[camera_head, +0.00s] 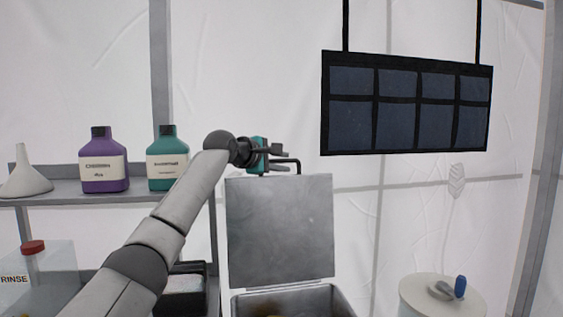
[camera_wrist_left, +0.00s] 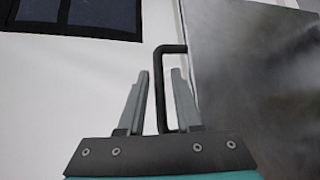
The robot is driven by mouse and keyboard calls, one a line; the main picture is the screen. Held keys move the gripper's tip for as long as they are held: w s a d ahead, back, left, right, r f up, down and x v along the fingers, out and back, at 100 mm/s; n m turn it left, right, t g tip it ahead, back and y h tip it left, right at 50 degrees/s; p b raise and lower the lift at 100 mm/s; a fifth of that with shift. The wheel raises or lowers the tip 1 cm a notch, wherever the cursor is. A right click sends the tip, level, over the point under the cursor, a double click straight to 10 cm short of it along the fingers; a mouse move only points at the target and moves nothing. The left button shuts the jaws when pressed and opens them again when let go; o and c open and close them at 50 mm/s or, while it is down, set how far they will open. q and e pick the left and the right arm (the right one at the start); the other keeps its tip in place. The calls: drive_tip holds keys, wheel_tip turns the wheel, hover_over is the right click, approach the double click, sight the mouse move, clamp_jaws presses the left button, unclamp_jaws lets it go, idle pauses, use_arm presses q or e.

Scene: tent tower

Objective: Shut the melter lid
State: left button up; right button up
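The melter lid (camera_head: 281,232) is a grey metal plate standing open, nearly upright, at the back of the melter (camera_head: 337,302). It also shows at the right of the left wrist view (camera_wrist_left: 262,80). A black bar handle (camera_head: 298,165) sits at its top edge; in the left wrist view the handle (camera_wrist_left: 162,90) appears between the two fingers. My left gripper (camera_head: 281,149) is at the lid's top edge by the handle. Its fingers (camera_wrist_left: 158,78) are apart. I cannot tell whether they touch the handle. My right gripper is not in view.
A shelf (camera_head: 66,193) at left holds a white funnel (camera_head: 25,178), a purple bottle (camera_head: 104,172) and a teal bottle (camera_head: 166,163). A dark panel (camera_head: 405,104) hangs at upper right. A white round container (camera_head: 425,295) stands right of the melter.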

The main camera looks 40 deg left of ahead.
use_arm(q)
clamp_jaws()
idle(1.1)
